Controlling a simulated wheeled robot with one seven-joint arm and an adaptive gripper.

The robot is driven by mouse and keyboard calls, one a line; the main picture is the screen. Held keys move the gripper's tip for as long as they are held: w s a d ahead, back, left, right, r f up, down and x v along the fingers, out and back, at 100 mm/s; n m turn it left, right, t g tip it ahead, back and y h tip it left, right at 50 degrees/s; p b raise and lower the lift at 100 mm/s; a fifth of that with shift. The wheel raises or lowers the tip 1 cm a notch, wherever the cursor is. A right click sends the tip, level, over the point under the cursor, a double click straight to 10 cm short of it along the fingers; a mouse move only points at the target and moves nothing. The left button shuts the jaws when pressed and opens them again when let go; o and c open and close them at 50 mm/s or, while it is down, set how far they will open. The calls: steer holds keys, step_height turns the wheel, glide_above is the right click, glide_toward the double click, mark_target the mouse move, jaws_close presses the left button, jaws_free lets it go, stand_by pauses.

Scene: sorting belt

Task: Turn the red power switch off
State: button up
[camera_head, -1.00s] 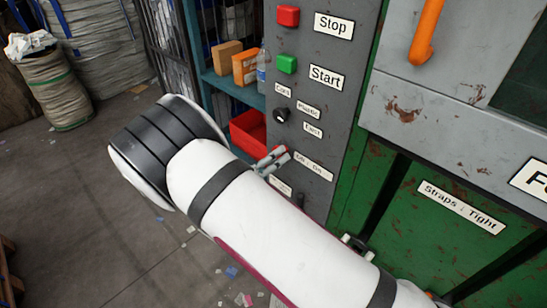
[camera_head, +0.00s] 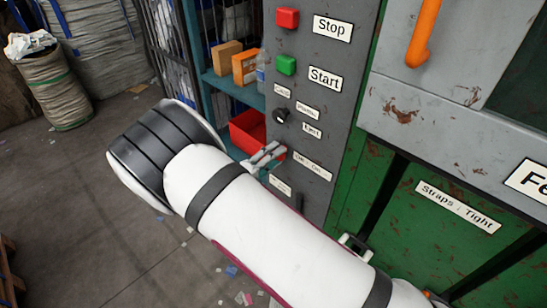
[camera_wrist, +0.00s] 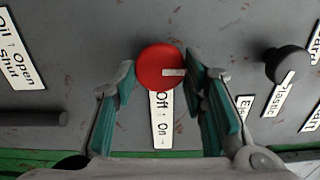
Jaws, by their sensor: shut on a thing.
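The red power switch (camera_wrist: 160,67) is a round red knob on the grey panel, with a white mark pointing right in the wrist view. A white label (camera_wrist: 162,120) reading Off and On sits by it. My gripper (camera_wrist: 162,78) has its two teal-padded fingers on either side of the knob, shut on it. In the head view my gripper (camera_head: 268,155) is at the panel's lower left edge, and the knob is mostly hidden by the fingers and arm.
A black selector knob (camera_wrist: 288,63) is close to the right finger in the wrist view. A dark handle (camera_wrist: 35,118) sticks out at left. The red Stop button (camera_head: 287,18) and green Start button (camera_head: 286,65) are higher on the panel. A red bin (camera_head: 247,128) stands behind the panel.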

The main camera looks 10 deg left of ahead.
steer(key=shift+n, duration=0.3)
stand_by(0.4)
steer(key=o, duration=1.2)
steer(key=shift+c, duration=0.2)
steer(key=v, duration=1.2)
steer(key=shift+a, duration=0.1)
